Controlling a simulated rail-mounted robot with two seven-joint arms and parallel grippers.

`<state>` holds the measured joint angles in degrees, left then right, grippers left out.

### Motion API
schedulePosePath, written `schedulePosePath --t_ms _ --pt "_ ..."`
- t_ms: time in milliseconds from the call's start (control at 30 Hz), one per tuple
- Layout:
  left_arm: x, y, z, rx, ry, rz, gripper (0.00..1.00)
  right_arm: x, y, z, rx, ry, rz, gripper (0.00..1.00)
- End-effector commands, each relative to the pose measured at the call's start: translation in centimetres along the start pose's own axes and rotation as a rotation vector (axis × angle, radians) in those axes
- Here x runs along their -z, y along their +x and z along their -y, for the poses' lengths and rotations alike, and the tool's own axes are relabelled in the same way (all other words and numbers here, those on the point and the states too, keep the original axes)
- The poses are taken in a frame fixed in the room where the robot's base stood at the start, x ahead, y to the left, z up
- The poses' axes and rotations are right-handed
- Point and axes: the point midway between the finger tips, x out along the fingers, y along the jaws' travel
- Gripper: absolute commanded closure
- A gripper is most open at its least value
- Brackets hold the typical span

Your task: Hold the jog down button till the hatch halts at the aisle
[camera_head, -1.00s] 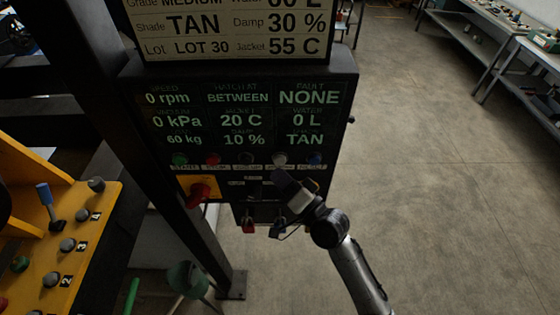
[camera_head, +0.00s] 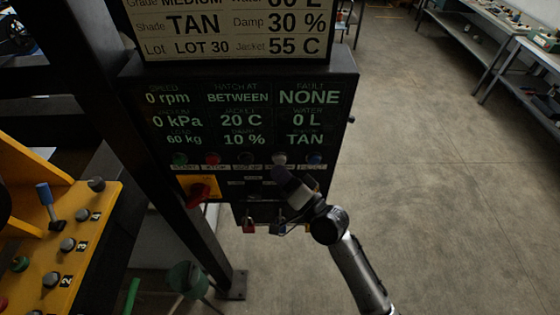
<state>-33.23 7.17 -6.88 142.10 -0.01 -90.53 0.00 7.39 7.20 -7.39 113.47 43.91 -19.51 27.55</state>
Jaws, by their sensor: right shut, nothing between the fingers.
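A dark control panel (camera_head: 341,120) carries a row of buttons under its green-lit display. A pale button (camera_head: 279,158), fourth from the left, sits above my right gripper (camera_head: 279,173); its label is too small to read, and I cannot tell for certain that it is jog down. My right gripper is shut and empty, its tips just below this button in the picture; contact cannot be told. The display (camera_head: 238,97) reads HATCH AT BETWEEN and FAULT NONE. The hatch is not recognisable in view. My left gripper is not in view.
Green (camera_head: 180,159), red (camera_head: 212,159), black (camera_head: 246,158) and blue (camera_head: 314,158) buttons share the row. A red switch (camera_head: 201,191) on yellow sits lower left. A yellow console (camera_head: 85,220) stands at left. Open floor (camera_head: 440,200) lies right, with benches beyond.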

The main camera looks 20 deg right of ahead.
Motion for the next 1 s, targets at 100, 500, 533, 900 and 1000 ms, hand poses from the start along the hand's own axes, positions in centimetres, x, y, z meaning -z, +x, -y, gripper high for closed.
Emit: schedulePosePath --t_ms 100,500,533,900,1000 --pt "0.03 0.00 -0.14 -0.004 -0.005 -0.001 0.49 -0.02 -0.01 0.00 0.000 0.000 0.000 1.00" --pt "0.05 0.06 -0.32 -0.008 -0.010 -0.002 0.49 0.10 0.17 -0.13 0.000 0.000 0.000 1.00" --pt "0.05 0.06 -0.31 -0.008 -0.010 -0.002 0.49 0.12 0.19 -0.15 0.000 0.000 0.000 1.00" --pt "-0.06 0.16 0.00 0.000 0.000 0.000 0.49 0.32 0.49 -0.38 0.000 0.000 0.000 1.00" --pt "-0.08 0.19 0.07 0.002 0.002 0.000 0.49 0.38 0.57 -0.44 0.000 0.000 0.000 1.00"
